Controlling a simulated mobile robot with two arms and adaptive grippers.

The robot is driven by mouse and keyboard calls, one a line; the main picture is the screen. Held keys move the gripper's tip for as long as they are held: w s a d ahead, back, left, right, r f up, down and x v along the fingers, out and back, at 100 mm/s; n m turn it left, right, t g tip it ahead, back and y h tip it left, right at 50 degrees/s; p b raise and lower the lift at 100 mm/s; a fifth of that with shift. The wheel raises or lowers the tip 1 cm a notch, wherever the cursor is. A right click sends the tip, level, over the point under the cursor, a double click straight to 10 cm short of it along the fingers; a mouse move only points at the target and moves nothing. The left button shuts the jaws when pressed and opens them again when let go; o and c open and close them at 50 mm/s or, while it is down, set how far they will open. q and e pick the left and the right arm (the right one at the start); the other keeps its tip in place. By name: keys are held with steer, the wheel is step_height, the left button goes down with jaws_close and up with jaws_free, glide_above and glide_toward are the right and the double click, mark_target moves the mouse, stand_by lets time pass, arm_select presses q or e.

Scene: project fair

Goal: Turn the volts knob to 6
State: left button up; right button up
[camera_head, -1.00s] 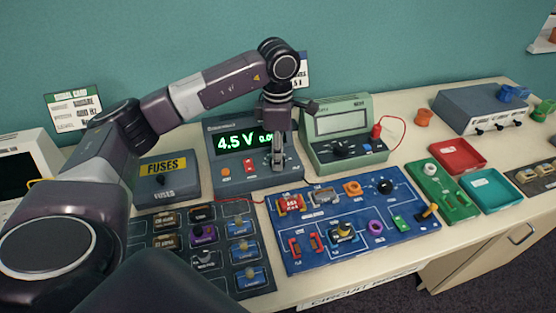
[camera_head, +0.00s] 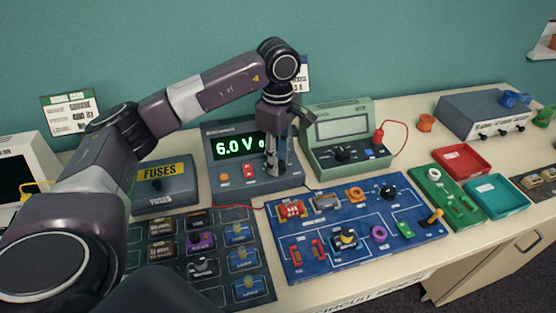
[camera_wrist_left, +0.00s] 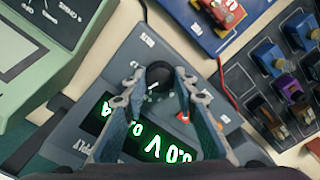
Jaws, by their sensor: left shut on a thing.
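The grey power supply (camera_head: 214,155) stands at the back of the table. Its green display (camera_head: 236,146) reads 6.0 V. The black volts knob (camera_wrist_left: 159,76) shows in the left wrist view, with a white pointer mark, on the supply's sloped front. My left gripper (camera_head: 274,172) points down at that panel and hides the knob in the head view. In the left wrist view its fingers (camera_wrist_left: 160,82) are closed on either side of the knob. My right gripper is not in view.
A fuses box (camera_head: 166,190) stands left of the supply and a green meter (camera_head: 335,160) right of it. A blue circuit board (camera_head: 350,262) and a dark component tray (camera_head: 222,293) lie in front. Red (camera_head: 462,160) and teal (camera_head: 497,196) trays are at the right.

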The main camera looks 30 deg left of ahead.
arm_select(q)
steer(key=shift+r, duration=0.1)
steer(key=o, duration=1.2)
steer(key=shift+c, duration=0.2)
step_height(320, 180, up, 12)
